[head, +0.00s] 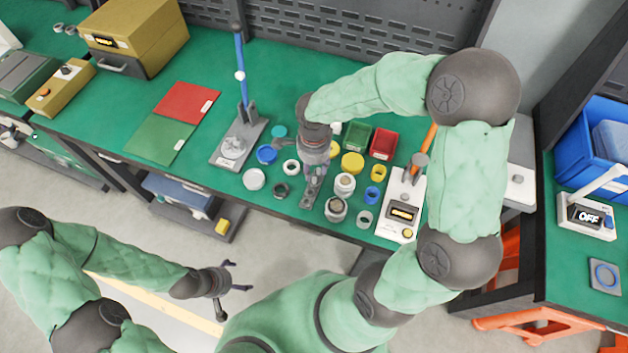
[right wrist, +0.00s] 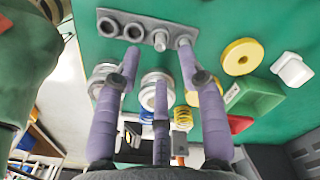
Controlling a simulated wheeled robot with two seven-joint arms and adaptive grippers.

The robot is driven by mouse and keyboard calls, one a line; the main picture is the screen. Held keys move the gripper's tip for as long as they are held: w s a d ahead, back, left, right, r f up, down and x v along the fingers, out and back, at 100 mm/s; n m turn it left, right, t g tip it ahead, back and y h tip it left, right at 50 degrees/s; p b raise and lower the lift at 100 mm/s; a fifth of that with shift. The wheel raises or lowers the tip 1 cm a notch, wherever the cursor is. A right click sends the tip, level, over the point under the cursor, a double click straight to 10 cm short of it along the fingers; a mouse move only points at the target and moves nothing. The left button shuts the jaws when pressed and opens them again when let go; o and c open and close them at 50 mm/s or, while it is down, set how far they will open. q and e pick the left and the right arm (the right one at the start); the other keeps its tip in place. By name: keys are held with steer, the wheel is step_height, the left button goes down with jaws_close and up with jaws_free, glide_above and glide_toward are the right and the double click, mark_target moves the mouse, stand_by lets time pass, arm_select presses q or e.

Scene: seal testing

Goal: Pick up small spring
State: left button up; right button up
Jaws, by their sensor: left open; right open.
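Small ring-like or coiled parts stand on the green bench at the right. In the head view these are a yellow one (head: 378,172), a blue one (head: 372,195) and a grey one (head: 364,218); I cannot tell for sure which is the small spring. The right wrist view shows a yellow coil (right wrist: 182,118) beyond the fingers. My right gripper (head: 314,178) points down over a grey plate with holes (head: 309,198), left of these parts; its fingers are open and empty in the wrist view (right wrist: 158,82). My left gripper (head: 236,283) is open and empty, off the bench.
Silver cylinders (head: 336,210) stand between the plate and the coils. A device with a display (head: 402,210) is right of them. Green and red bins (head: 383,143) and a yellow disc (head: 352,163) lie behind. A stand with a blue rod (head: 240,75) is at the left.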

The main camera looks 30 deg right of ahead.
mark_target(315, 178)
steer(key=shift+s+f, duration=0.1)
steer(key=shift+f, duration=0.45)
step_height(315, 178, down, 4)
steer(key=shift+d+f+b, duration=0.1)
steer(key=shift+b, duration=0.85)
jaws_close()
